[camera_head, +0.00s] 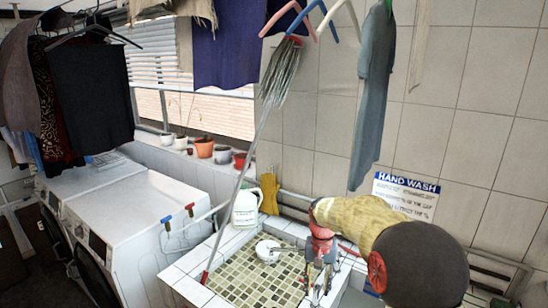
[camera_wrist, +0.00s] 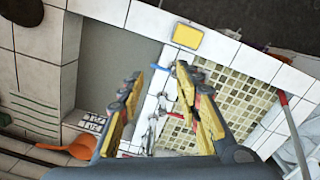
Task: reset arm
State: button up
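My gripper (camera_head: 320,268) is over the right edge of the tiled sink (camera_head: 186,279), at the end of my yellow and black arm reaching in from the right. In the wrist view my gripper (camera_wrist: 158,80) has its two fingers spread apart, with nothing held between them. Below the fingers is a white tiled divider with tap parts, including a blue handle (camera_wrist: 160,68). The mosaic sink floor (camera_wrist: 235,100) lies right of the fingers, and a plain grey basin (camera_wrist: 112,62) lies left.
A white bowl (camera_head: 268,250) sits in the mosaic sink. A mop (camera_head: 262,115) leans across the sink's left side. A white jug (camera_head: 245,207) stands behind it. A yellow sponge (camera_wrist: 188,36) lies on the rim. Clothes hang above, including a grey-green garment (camera_head: 372,100) near my arm.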

jog(key=s+d+r+t+b, duration=0.1)
jog(key=s+t+b, duration=0.1)
jog(key=s, duration=0.9)
jog(key=s+d+r+n+t+b, duration=0.1)
jog(key=s+b, duration=0.4)
jog(key=s, duration=0.7)
jog(key=s+d+r+n+t+b, duration=0.1)
jog(key=s+d+r+t+b, duration=0.1)
jog(key=s, duration=1)
jog(key=shift+s+d+t+b, duration=0.15)
jog(key=shift+d+t+b, duration=0.5)
jog(key=shift+b, duration=0.45)
jog(key=shift+d+r, duration=0.1)
